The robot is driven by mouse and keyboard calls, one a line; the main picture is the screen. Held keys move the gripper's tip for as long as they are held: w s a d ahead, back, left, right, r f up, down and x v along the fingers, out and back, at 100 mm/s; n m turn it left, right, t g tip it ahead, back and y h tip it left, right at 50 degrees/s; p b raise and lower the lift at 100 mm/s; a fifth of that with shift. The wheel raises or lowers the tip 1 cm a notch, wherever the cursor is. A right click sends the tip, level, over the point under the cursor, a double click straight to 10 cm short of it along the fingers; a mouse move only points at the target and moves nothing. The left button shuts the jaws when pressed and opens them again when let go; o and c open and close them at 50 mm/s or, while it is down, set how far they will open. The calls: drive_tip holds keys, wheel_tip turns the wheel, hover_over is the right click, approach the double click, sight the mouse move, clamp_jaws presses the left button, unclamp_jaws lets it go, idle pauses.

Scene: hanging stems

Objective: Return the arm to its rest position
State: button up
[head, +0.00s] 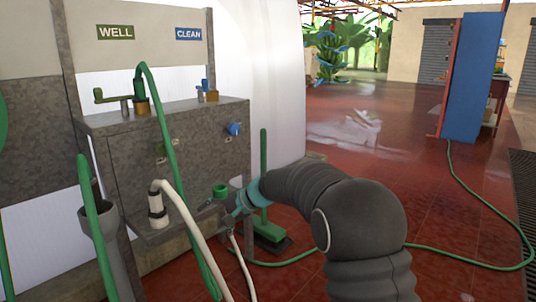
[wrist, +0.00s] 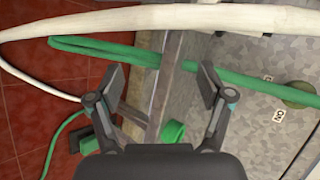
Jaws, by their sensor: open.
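My arm, in a dark grey sleeve, reaches from the lower right of the head view toward the front of a grey stone washing unit (head: 180,165). My gripper (head: 215,207) is at the end of it, close to the unit's lower front ledge. In the wrist view my gripper (wrist: 163,82) has its two fingers wide apart. Nothing is clasped between them. A grey metal post (wrist: 168,85) and a green hose (wrist: 115,48) show behind the gap. Whether the fingers touch anything is unclear.
A white hose (head: 185,212) and a green hose (head: 165,130) hang close by the gripper. A green-handled tool (head: 264,170) stands behind the arm. A blue panel (head: 470,80) stands at the right. The red tiled floor (head: 400,150) between is mostly clear, with green hose on it.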

drive_tip(key=s+d+r+n+h+p, duration=0.3)
drive_tip(key=s+d+h, duration=0.6)
drive_tip(key=s+d, duration=1.85)
drive_tip(key=s+d+r+t+h+p, duration=0.1)
drive_tip(key=s+d+r+t+p, duration=0.2)
drive_tip(key=s, duration=0.7)
drive_tip(key=shift+s+d+r+t+h, duration=0.15)
drive_tip(key=shift+d+r+t+h, duration=0.2)
drive_tip(key=shift+d+r, duration=0.7)
